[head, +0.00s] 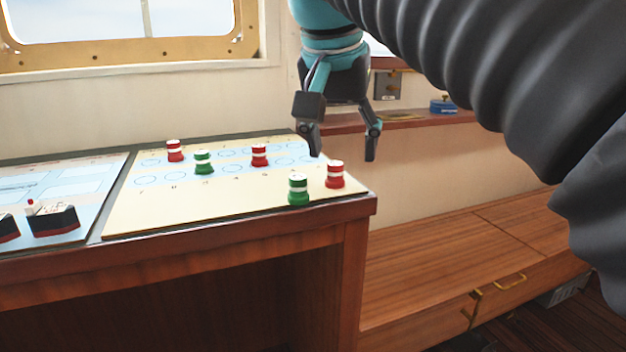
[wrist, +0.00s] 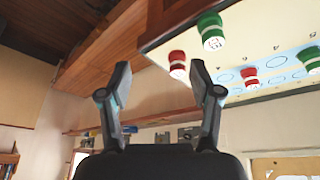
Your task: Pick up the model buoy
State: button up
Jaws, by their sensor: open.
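Several small model buoys stand upright on a pale chart board (head: 150,205) on the table. The nearest are a green and white buoy (head: 298,189) and a red and white buoy (head: 335,174) at the board's right corner. Another green buoy (head: 203,162) and two red buoys, one (head: 259,155) central and one (head: 175,150) further left, stand behind. My gripper (head: 343,154) is open and empty, fingers down, near the right corner. In the wrist view, the corner red buoy (wrist: 178,65) appears beyond the right fingertip, with the green buoy (wrist: 212,33) beside it. The frames show no contact.
Model ships (head: 54,220) sit on a second chart at left. The wooden table edge (head: 230,236) runs in front. A wooden bench (head: 430,270) lies lower right. A ledge at the back holds a blue object (head: 443,106).

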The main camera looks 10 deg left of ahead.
jog(key=m, duration=0.1)
send_near(297, 177)
jog(key=b+x, duration=0.1)
jog(key=x, duration=0.9)
jog(key=shift+f, duration=0.25)
jog(key=c, duration=1)
